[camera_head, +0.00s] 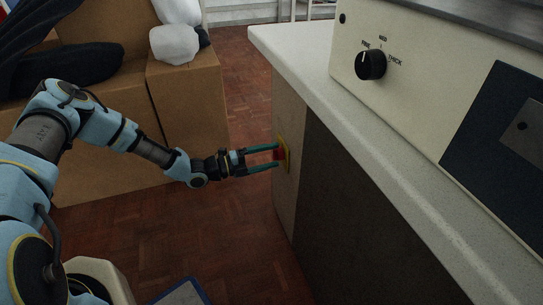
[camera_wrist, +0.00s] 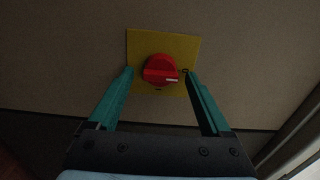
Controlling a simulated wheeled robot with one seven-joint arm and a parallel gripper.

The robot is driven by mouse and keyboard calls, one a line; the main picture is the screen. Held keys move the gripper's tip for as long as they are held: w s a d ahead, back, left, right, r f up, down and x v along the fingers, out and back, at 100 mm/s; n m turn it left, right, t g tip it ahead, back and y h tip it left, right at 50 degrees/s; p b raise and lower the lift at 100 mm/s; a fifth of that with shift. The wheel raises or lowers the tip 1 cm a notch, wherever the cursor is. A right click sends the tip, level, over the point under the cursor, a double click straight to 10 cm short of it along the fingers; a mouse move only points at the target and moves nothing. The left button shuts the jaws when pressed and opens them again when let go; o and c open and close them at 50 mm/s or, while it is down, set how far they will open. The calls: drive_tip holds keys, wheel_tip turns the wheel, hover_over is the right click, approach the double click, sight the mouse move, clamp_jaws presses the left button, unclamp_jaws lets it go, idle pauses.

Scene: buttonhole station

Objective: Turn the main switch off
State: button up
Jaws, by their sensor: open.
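The main switch is a red rotary knob (camera_wrist: 160,70) on a yellow plate (camera_wrist: 180,44), fixed to the side panel of the counter. In the wrist view a white mark on the knob points to the right. In the head view the red knob (camera_head: 281,153) is small and partly hidden between the fingers, with the yellow plate (camera_head: 287,160) behind it. My gripper (camera_head: 278,156) is open, its two teal fingers reaching toward the panel on either side of the knob. In the wrist view my gripper (camera_wrist: 160,76) has a fingertip left and right of the knob, with gaps visible.
The white counter top (camera_head: 370,150) juts out above the switch panel. A cream machine (camera_head: 430,80) with a black dial (camera_head: 370,65) stands on it. Cardboard boxes (camera_head: 185,100) stand at the left behind my arm. The brown floor (camera_head: 200,235) below is mostly clear.

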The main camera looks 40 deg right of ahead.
drive_tip(key=v, duration=1)
drive_tip(key=shift+p, duration=0.45)
